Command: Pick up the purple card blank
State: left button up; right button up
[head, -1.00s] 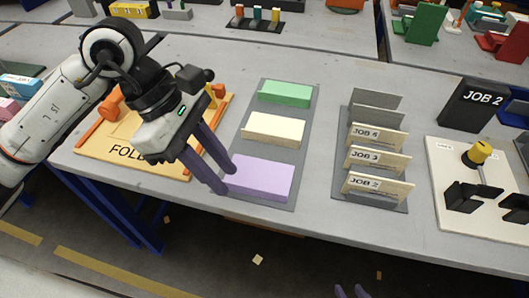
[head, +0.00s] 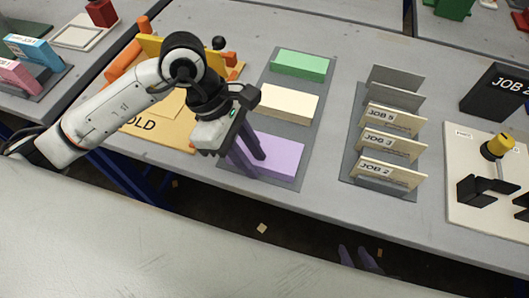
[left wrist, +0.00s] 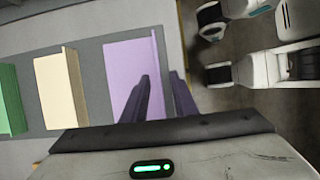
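The purple card blank (head: 281,157) is at the near end of a grey mat, in line with a cream and a green one. The left wrist view shows it as a purple block (left wrist: 128,64) with a thin raised strip along its right edge. My left gripper (head: 250,152) is open at the left part of the purple blank. In the left wrist view its fingers (left wrist: 160,98) are apart, one over the blank's face and one beyond its raised edge. Contact cannot be told. My right gripper (head: 357,257) shows only its fingertips, apart and empty, low in the picture.
The cream blank (head: 287,104) and green blank (head: 299,65) lie behind on the grey mat (head: 250,92). A rack (head: 352,160) of JOB cards stands to the right. The orange FOLD board (head: 170,132) is left, under my arm. The table's front edge is close.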

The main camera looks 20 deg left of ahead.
pick_arm(q)
jog(key=shift+f, duration=0.2)
grip_shut()
